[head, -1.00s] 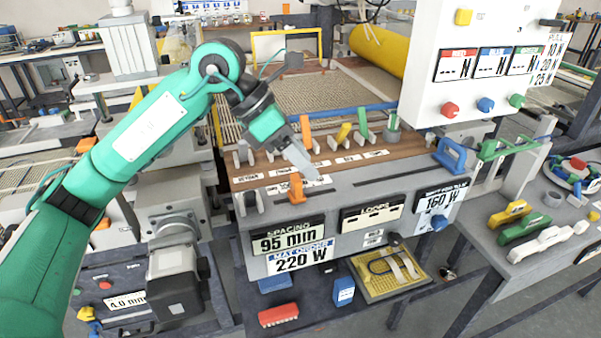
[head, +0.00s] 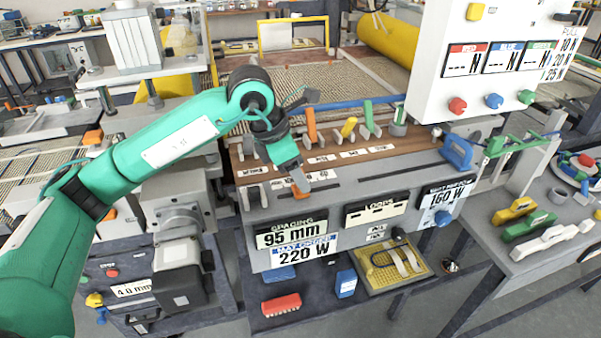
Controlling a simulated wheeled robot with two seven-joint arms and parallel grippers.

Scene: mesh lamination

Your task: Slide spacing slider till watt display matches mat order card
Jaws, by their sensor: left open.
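The orange spacing slider (head: 297,191) sits in a slot on the grey console top, partly hidden by my left gripper. My left gripper (head: 301,183) is open, pointing down at the slider; I cannot tell whether it touches it. The spacing display (head: 291,234) on the console front reads 95 mm. The mat order card (head: 304,254) below it reads 220 W. The watt display (head: 442,196) at the front right reads 160 W. My right gripper is not in view.
Orange, yellow and green levers (head: 349,127) stand behind the slot. A blue handle (head: 457,152) stands at the console's right end. A white panel (head: 490,60) with coloured knobs hangs above. A lower shelf holds a red block (head: 281,304) and a yellow tray (head: 383,283).

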